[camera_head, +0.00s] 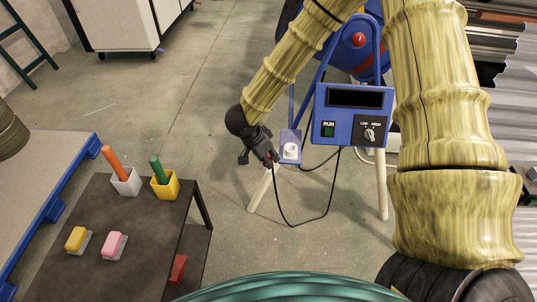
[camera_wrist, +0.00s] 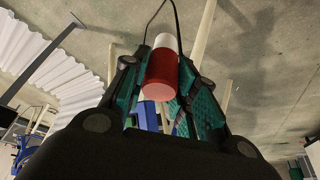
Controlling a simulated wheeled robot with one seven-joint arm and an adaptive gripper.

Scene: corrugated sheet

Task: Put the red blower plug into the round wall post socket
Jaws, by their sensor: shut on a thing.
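My gripper (camera_head: 264,152) is shut on the red plug (camera_wrist: 161,74), which sits between the two fingers in the wrist view. The plug has a red body, a white far end and a thin black cord. In the head view the plug is mostly hidden at the fingertips. The round white socket (camera_head: 291,150) is on a small blue plate (camera_head: 290,135) on the post, just right of my fingertips. A small gap shows between them in this view; the depth is hard to judge. I cannot make out the socket in the wrist view.
A blue control box (camera_head: 348,115) with a green RUN button and a knob stands right of the socket. A black cord (camera_head: 290,222) loops below. A dark table (camera_head: 130,235) with cups and blocks is at left. Corrugated sheets (camera_head: 508,95) stand at right.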

